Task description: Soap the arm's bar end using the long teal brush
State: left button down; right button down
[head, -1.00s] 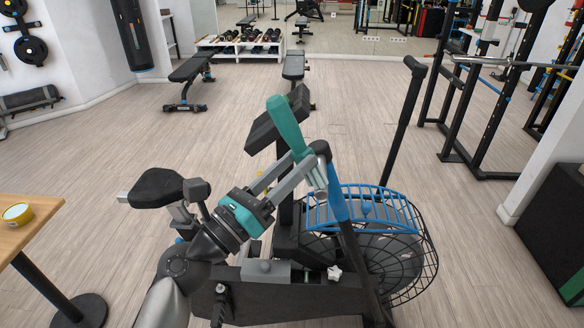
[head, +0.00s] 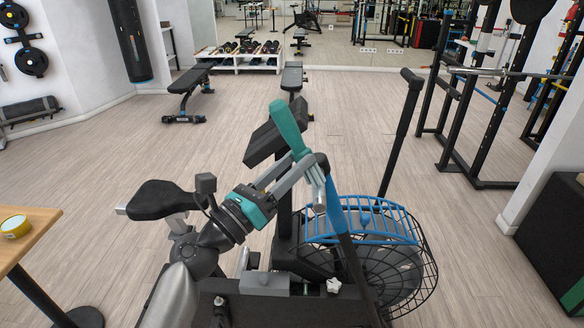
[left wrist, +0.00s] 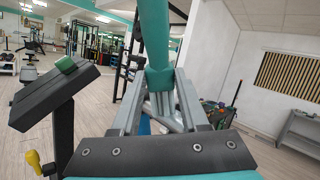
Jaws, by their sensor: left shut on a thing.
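My left gripper (head: 303,160) is shut on the long teal brush (head: 287,125), whose handle sticks up, leaning left. In the left wrist view the brush (left wrist: 156,40) rises between the two grey fingers. Its lower end is by the bike's near arm (head: 347,240), just below that arm's black top (head: 320,160); whether they touch I cannot tell. The near arm has a blue section (head: 337,205). A short silver bar end (head: 319,206) shows beside it, partly hidden by the gripper. My right gripper is not in view.
The exercise bike has a wire-caged fan wheel (head: 400,265), a black seat (head: 160,200) and a far arm (head: 400,135). A black rack (head: 470,110) is at right. Open floor surrounds the bike.

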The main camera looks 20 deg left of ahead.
aim_at(293, 155)
pick_arm(q)
jog(key=shift+w+a+r, duration=0.1)
jog(key=shift+w+a, duration=0.15)
jog(key=shift+w, duration=0.5)
jog(key=shift+w+a, duration=0.2)
jog(key=shift+w, duration=0.55)
jog(key=shift+s, duration=0.1)
jog(key=shift+s+d, duration=0.15)
jog(key=shift+s, duration=0.25)
jog(key=shift+s+d+p, duration=0.3)
jog(key=shift+s+p, duration=0.1)
jog(key=shift+s, duration=0.5)
jog(key=s+d, duration=0.1)
jog(key=s, duration=0.5)
jog(key=shift+d+p, duration=0.35)
jog(key=shift+p, duration=0.05)
